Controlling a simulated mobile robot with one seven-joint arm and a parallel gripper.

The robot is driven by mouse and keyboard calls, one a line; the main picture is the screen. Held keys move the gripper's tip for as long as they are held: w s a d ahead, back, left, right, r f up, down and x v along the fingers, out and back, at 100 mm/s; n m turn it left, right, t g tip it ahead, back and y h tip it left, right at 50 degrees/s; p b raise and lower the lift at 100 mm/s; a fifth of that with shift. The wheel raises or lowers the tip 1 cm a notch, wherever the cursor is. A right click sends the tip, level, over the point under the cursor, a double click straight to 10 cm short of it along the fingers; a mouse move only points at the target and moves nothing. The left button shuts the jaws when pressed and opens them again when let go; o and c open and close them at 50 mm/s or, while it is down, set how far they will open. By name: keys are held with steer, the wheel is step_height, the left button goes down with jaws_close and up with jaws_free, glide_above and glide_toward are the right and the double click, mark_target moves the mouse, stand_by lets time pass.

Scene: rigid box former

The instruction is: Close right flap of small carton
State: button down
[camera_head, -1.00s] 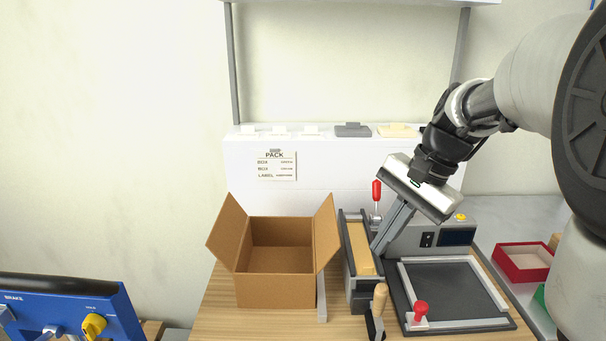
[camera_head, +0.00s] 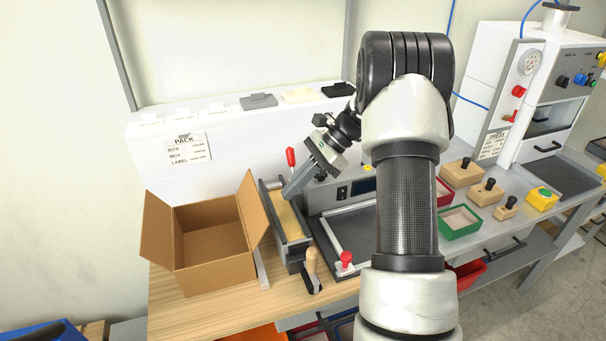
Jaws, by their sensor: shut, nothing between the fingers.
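The small brown carton (camera_head: 216,269) stands open at the left of the wooden bench top. Its right flap (camera_head: 252,209) sticks up and leans outward to the right. Its left flap (camera_head: 157,230) also stands up, leaning outward to the left. My gripper (camera_head: 288,193) is shut and empty, with its grey fingers pointing down and to the left. In the picture its tips lie to the right of the right flap, with a gap between them, over the far part of a grey trough-like device (camera_head: 294,257).
The trough device, with a red-knobbed lever (camera_head: 291,157) and a wooden handle (camera_head: 311,262), stands just right of the carton. A dark framed plate (camera_head: 346,231) lies beyond it. A white ledge with a PACK sign (camera_head: 187,147) runs behind. My arm hides part of the bench.

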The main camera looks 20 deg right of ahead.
mark_target(251, 206)
steer(key=shift+x, duration=1.15)
steer(key=a, duration=0.1)
steer(key=a+r, duration=0.1)
steer(key=a, duration=0.1)
steer(key=shift+r, duration=0.2)
steer(key=shift+a+r, duration=0.15)
steer(key=shift+a, duration=0.25)
steer(key=shift+r+p, duration=0.1)
steer(key=shift+p, duration=0.2)
steer(key=shift+a+r+h+p, duration=0.15)
steer(key=shift+a+h+p, duration=0.15)
steer(key=shift+h, duration=0.25)
steer(key=shift+a+r+h+p, duration=0.2)
steer(key=shift+h+p, duration=0.2)
steer(key=shift+h, duration=0.15)
